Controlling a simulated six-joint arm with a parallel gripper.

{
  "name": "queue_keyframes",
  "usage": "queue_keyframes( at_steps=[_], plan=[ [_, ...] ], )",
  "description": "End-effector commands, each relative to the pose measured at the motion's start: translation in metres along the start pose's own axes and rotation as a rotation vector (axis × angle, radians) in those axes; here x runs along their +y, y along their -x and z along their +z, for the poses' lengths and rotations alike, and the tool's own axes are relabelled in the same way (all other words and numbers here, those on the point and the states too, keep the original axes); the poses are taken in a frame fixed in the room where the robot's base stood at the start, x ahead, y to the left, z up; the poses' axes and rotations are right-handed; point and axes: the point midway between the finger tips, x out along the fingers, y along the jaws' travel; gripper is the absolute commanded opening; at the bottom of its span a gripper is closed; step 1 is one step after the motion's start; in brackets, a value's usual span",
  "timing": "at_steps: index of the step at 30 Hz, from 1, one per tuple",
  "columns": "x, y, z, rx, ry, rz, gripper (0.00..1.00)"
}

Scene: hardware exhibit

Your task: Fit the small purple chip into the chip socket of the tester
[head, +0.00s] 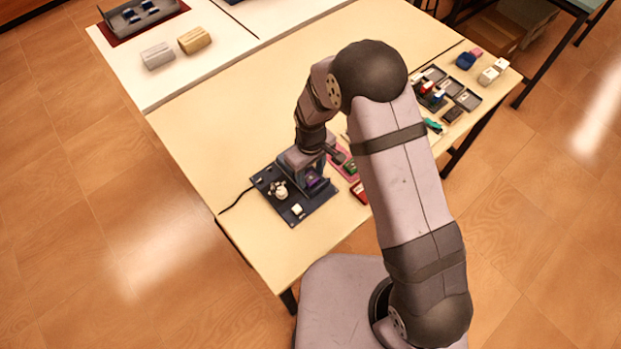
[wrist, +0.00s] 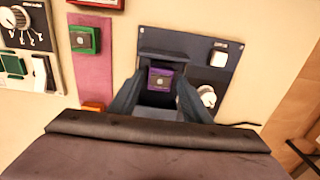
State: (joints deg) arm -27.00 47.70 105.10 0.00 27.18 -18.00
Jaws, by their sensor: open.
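The small purple chip (wrist: 161,78) shows in the wrist view at the dark recess of the tester, ahead of and between my fingertips. Whether it sits fully down in the socket cannot be told. A bit of purple also shows in the head view (head: 316,183). The tester is a dark blue-grey panel (wrist: 190,42) with a white button and a round knob; in the head view it lies near the table's front left corner (head: 303,214). My gripper (wrist: 160,92) is open over the tester, one finger on each side of the chip. The arm partly hides the tester in the head view.
A pink strip (wrist: 91,70) with a green chip (wrist: 84,40) lies beside the tester. Another dark panel (wrist: 22,40) with a dial stands beyond it. Several small trays (head: 466,99) are at the table's far right. The middle of the table (head: 240,110) is clear.

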Motion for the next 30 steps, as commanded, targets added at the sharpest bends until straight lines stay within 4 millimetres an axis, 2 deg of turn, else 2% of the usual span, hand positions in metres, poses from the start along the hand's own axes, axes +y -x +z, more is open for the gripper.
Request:
queue_keyframes(
  at_steps=[1,5,6,14,30],
  plan=[
    [0.0,0.0,0.0,0.0,0.0,0.0,0.44],
    [0.0,0.0,0.0,0.0,0.0,0.0,0.13],
    [0.0,0.0,0.0,0.0,0.0,0.0,0.11],
    [0.0,0.004,0.0,0.0,0.0,0.0,0.11],
    [0.0,0.042,0.0,0.0,0.0,0.0,0.11]
  ],
)
